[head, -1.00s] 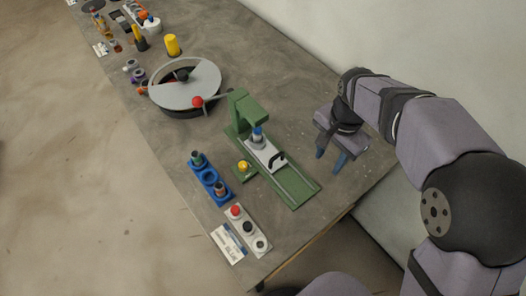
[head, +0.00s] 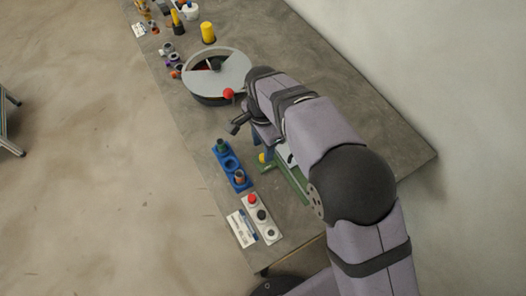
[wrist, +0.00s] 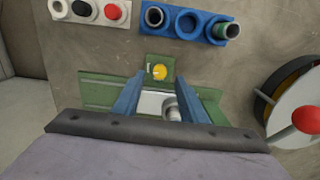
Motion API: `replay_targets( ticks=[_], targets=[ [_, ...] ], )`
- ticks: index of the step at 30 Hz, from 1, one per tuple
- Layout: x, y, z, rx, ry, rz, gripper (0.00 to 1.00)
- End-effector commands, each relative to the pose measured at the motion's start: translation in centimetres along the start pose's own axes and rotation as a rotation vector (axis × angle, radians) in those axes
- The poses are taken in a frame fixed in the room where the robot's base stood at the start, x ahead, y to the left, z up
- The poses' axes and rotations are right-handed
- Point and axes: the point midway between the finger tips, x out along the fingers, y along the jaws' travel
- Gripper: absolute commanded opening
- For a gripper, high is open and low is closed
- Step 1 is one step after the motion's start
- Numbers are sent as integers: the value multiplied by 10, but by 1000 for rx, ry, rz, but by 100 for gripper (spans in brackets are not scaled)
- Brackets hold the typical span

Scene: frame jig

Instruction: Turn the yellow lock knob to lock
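The yellow lock knob (wrist: 159,72) sits on a small tab of the green jig (wrist: 98,92) in the wrist view. A pale line shows on the knob. It also shows in the head view (head: 262,158) beside my arm. My gripper (wrist: 159,92) is open, its two blue fingers spread, with the knob a little beyond and between the fingertips. I see no contact with the knob. A white slide plate (wrist: 150,104) with a grey cylinder (wrist: 172,110) lies between the fingers in the jig. In the head view my arm hides most of the jig and gripper.
A blue holder (head: 230,165) with rings and a white button box (head: 261,219) with a label card (head: 242,228) stand near the jig. A round grey-topped bowl (head: 217,76) with a red-knobbed handle (head: 228,92) is behind. Bare table lies to the right.

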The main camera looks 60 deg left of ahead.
Motion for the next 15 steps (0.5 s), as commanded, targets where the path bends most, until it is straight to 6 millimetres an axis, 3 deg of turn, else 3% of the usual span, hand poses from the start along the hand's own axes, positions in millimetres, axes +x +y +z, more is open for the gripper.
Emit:
replay_targets(
  ticks=[9,15],
  targets=[
    [37,0,0,0,0,2,39],
    [48,0,0,0,0,-1,39]
  ],
)
